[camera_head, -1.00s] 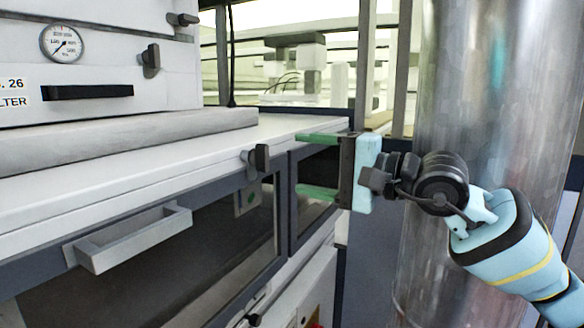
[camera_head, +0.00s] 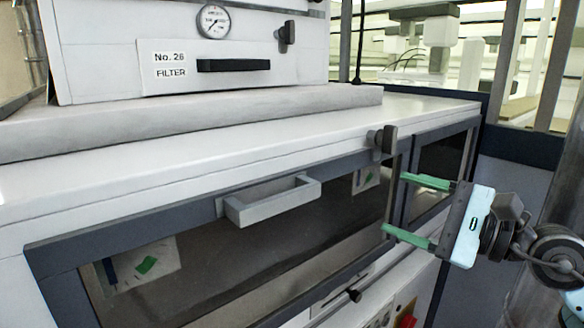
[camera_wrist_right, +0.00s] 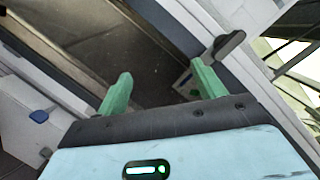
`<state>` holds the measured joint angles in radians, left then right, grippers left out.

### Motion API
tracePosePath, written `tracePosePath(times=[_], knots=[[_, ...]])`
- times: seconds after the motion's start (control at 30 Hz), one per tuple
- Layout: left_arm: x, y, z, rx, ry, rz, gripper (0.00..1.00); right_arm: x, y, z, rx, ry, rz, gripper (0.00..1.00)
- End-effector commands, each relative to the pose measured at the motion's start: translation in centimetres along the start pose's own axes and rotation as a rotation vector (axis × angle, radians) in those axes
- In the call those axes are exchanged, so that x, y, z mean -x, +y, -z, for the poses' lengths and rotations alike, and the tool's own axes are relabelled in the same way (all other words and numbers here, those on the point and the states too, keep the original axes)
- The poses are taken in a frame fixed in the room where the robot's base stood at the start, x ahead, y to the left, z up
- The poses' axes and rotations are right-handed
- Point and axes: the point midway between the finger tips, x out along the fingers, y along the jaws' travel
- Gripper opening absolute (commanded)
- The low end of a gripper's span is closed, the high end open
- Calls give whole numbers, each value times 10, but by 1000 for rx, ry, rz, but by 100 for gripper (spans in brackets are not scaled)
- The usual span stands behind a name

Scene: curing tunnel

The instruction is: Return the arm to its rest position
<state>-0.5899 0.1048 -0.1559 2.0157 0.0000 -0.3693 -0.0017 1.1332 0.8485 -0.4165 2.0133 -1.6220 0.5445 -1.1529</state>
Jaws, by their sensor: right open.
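My right gripper (camera_head: 416,208) is open and empty, at the right side of the head view. Its two green fingers point left toward the dark window (camera_head: 300,225) of the tunnel's front, and no contact with it can be made out. In the right wrist view the two green fingers (camera_wrist_right: 160,88) are spread apart with nothing between them, and the dark window (camera_wrist_right: 120,40) lies beyond. The right arm comes in from the right edge of the head view. My left gripper is not in view.
A grey handle (camera_head: 270,202) juts from the tunnel front. A dark latch knob (camera_head: 382,140) sits on the upper edge near the gripper. The filter box (camera_head: 120,60) with its gauge (camera_head: 213,21) stands on top. A metal cylinder (camera_head: 560,175) stands at the right edge.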

Motion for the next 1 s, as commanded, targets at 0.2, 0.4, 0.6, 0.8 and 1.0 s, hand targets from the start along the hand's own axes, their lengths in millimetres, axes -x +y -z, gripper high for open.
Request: tracePosePath(times=[0.2, 0.4, 0.6, 0.8, 1.0], knots=[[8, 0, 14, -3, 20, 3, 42, -3, 62, 14, -664, -136, 38, 69], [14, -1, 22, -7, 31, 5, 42, 10, 111, 38, -1275, -210, 134, 69], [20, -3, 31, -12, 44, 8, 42, 37, 167, 72, -1878, -254, 307, 69], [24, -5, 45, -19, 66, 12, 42, 78, 241, 105, -2449, -285, 579, 69], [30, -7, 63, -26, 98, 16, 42, 135, 334, 123, -2955, -330, 987, 69]])
